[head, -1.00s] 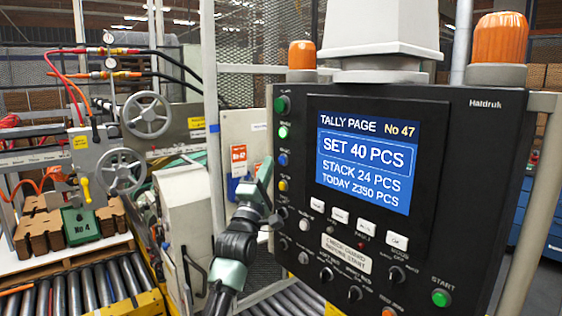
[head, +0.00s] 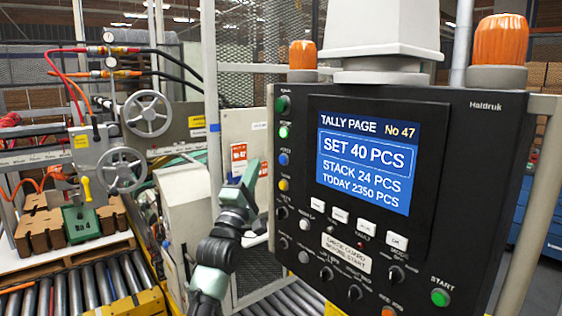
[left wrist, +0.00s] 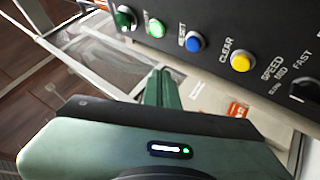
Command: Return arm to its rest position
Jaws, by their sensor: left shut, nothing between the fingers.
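My left gripper (head: 250,172) is shut and empty. In the head view it stands just left of the black control panel (head: 460,190), pointing up, apart from the buttons as far as I can see. In the left wrist view its green fingers (left wrist: 161,88) are together, below a row of buttons. The row has a green button (left wrist: 125,18), a lit green button (left wrist: 154,27), a blue button (left wrist: 194,42) and a yellow button (left wrist: 240,62). The panel's screen (head: 367,160) reads "TALLY PAGE No 47", "SET 40 PCS", "STACK 24 PCS", "TODAY 2350 PCS". My right gripper does not show.
Two orange beacons top the panel, one at left (head: 303,54) and one at right (head: 500,40). A roller conveyor (head: 75,288) lies at lower left, near handwheels (head: 146,113) and brown blocks (head: 40,228). A pale machine housing (head: 188,205) stands left of my arm.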

